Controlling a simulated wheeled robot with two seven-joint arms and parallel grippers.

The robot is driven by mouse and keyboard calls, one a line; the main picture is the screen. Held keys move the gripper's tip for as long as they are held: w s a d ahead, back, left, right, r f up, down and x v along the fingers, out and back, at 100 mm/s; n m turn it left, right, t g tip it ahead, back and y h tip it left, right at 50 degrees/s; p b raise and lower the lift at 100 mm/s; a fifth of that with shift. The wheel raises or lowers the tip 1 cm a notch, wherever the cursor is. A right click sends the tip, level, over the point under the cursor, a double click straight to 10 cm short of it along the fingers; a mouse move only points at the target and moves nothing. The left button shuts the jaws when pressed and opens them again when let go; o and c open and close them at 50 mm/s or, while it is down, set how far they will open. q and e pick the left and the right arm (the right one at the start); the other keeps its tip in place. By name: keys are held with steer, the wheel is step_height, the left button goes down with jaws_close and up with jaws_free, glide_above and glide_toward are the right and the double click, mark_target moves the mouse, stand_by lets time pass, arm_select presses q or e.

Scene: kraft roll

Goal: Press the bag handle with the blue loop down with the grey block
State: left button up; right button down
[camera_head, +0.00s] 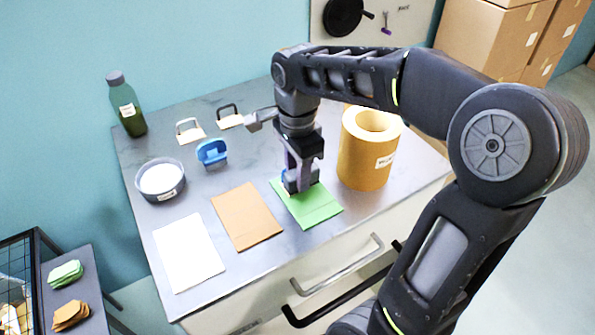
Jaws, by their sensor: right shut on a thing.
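My right gripper (299,188) points down over the green bag (319,209), which lies flat on the table. It is shut on what seems to be the grey block, mostly hidden by the fingers, low at the bag's upper part. I cannot tell whether the block touches the bag. My left gripper is not in view.
A blue object (211,152) stands between the handles and the brown bag (246,216). A white bag (188,252), round dish (161,181) and green bottle (128,105) are at left. The large kraft roll (364,151) stands close right of my gripper.

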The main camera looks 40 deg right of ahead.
steer(key=shift+f+b, duration=0.5)
steer(key=shift+f, duration=0.1)
stand_by(1.0)
steer(key=shift+s+f, duration=0.15)
stand_by(2.8)
stand_by(0.4)
step_height(320, 180, up, 5)
steer(key=p, duration=0.4)
steer(key=shift+r, duration=1.15)
